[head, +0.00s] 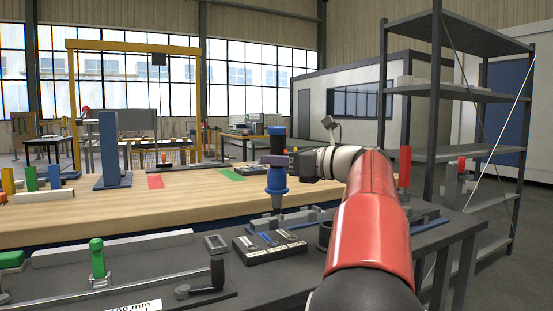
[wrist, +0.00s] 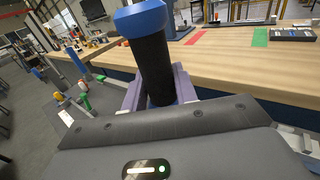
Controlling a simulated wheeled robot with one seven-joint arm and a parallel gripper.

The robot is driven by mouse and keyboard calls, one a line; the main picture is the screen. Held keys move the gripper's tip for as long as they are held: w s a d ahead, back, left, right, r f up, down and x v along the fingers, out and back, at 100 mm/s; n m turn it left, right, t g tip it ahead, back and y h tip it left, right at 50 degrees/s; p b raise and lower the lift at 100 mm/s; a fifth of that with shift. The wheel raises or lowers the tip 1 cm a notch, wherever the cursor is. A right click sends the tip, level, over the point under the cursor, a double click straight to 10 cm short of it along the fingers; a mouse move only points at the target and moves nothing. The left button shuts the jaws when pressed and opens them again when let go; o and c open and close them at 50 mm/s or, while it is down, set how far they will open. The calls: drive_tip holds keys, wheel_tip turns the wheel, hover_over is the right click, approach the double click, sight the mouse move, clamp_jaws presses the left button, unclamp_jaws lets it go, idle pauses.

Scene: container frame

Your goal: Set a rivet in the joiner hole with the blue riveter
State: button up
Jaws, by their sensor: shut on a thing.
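My gripper (head: 275,160) is shut on the blue riveter (head: 276,180), its purple fingers around the black body. The riveter is upright, blue cap on top, narrow nose down. In the wrist view the riveter (wrist: 153,65) stands between the fingers (wrist: 155,92). Its tip is just above, or touching, grey metal parts (head: 264,223) on the dark bench; I cannot tell which. The joiner hole is not distinguishable, nor is a rivet in the nose. A black tray (head: 270,253) with small silver and blue pieces lies in front of the riveter.
The dark bench (head: 140,252) carries a small open grey frame (head: 216,243) and a long bar with a green-handled clamp (head: 97,258). Behind is a wooden table (head: 200,193) with a blue upright (head: 110,150) and red and green patches. A metal shelf (head: 445,92) stands right.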

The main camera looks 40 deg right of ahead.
sight(280, 197)
drive_tip(key=shift+w+a+f, duration=0.1)
drive_tip(key=shift+a, duration=0.5)
wheel_tip(280, 197, down, 5)
drive_tip(key=b, duration=0.5)
drive_tip(key=shift+f+b, duration=0.4)
drive_tip(key=shift+f, duration=0.4)
drive_tip(key=shift+p, duration=0.75)
drive_tip(key=shift+f+b, duration=0.45)
drive_tip(key=shift+f, duration=0.5)
idle(0.4)
drive_tip(key=shift+r, duration=0.1)
